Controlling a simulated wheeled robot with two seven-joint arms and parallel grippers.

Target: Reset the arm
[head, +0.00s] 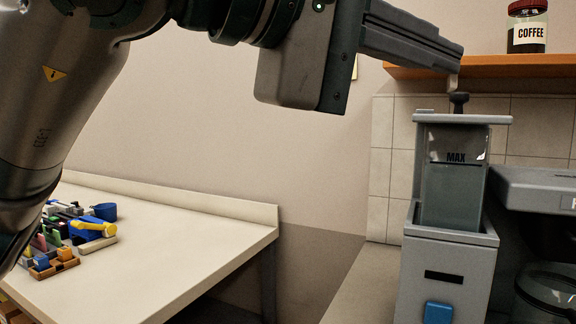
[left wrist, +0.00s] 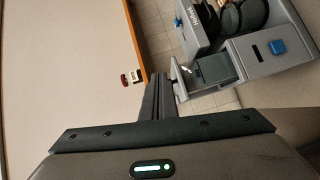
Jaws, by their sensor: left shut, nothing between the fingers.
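My left arm comes in from the left and across the top of the head view. Its gripper (head: 455,62) is shut and empty, with the fingertips just above the knob on the lid of the grey water tank (head: 452,195). I cannot tell whether the fingertips touch the knob. In the left wrist view the shut fingers (left wrist: 160,80) point toward the same tank (left wrist: 208,70). My right gripper is in neither view.
An orange shelf (head: 500,67) with a coffee jar (head: 527,30) is close behind the gripper. A coffee machine (head: 535,190) stands right of the tank. A white table (head: 175,240) holds a cluster of small coloured objects (head: 65,240) at left; its right part is bare.

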